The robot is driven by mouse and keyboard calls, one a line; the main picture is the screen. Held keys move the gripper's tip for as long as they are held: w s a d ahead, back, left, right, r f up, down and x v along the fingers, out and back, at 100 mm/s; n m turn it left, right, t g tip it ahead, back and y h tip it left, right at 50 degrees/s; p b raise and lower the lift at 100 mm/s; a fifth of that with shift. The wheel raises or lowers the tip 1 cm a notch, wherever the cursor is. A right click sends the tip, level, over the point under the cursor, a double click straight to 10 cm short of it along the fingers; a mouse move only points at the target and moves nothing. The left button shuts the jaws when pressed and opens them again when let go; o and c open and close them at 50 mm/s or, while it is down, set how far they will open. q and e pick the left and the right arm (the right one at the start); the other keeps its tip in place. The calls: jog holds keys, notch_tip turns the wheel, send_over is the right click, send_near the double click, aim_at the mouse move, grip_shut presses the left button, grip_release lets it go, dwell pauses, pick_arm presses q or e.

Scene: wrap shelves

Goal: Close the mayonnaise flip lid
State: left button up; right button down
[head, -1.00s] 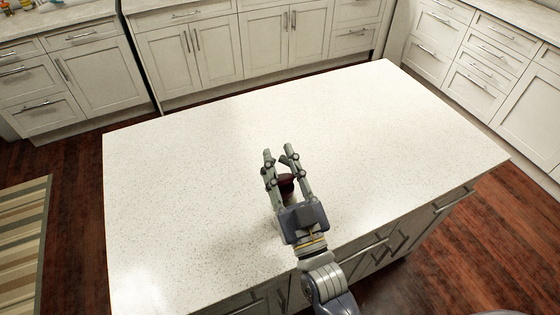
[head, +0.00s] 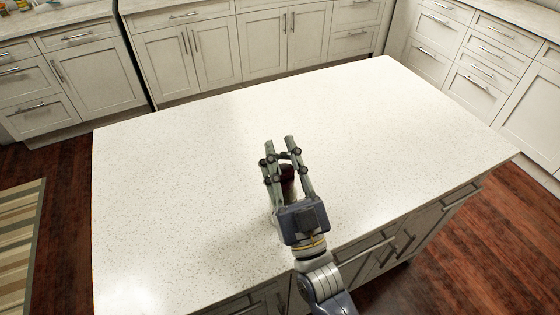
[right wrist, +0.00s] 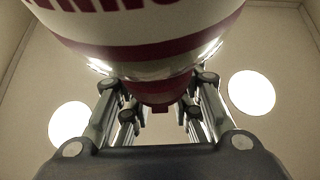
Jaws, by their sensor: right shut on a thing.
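My right gripper (head: 280,141) is over the near part of the white island counter. A dark red part of the mayonnaise bottle (head: 288,174) shows between its fingers, which hide most of it. In the right wrist view the bottle (right wrist: 140,50) is large and close, white with dark red bands and part of some lettering. Its dark red lid end (right wrist: 158,90) lies between the fingers of the gripper, which is shut on it. I cannot tell whether the flip lid is open or closed. My left gripper is not in view.
The speckled white counter (head: 200,160) is otherwise bare, with wide free room left, right and beyond the gripper. Its near edge has drawers and handles below. White cabinets (head: 200,55) line the far wall. A striped rug (head: 20,235) lies on the wooden floor at left.

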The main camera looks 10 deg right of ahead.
dwell(0.3)
jog(key=c, duration=1.1)
grip_release()
jog(key=shift+s+f, duration=0.1)
jog(key=shift+s, duration=0.05)
jog(key=v, duration=0.5)
jog(key=shift+s+d+f, duration=0.1)
jog(key=shift+s+d, duration=0.05)
jog(key=shift+s, duration=0.2)
jog(key=s+d, duration=0.1)
jog(key=s, duration=0.6)
jog(key=s+d, duration=0.1)
jog(key=s, duration=0.2)
jog(key=shift+s+d, duration=0.35)
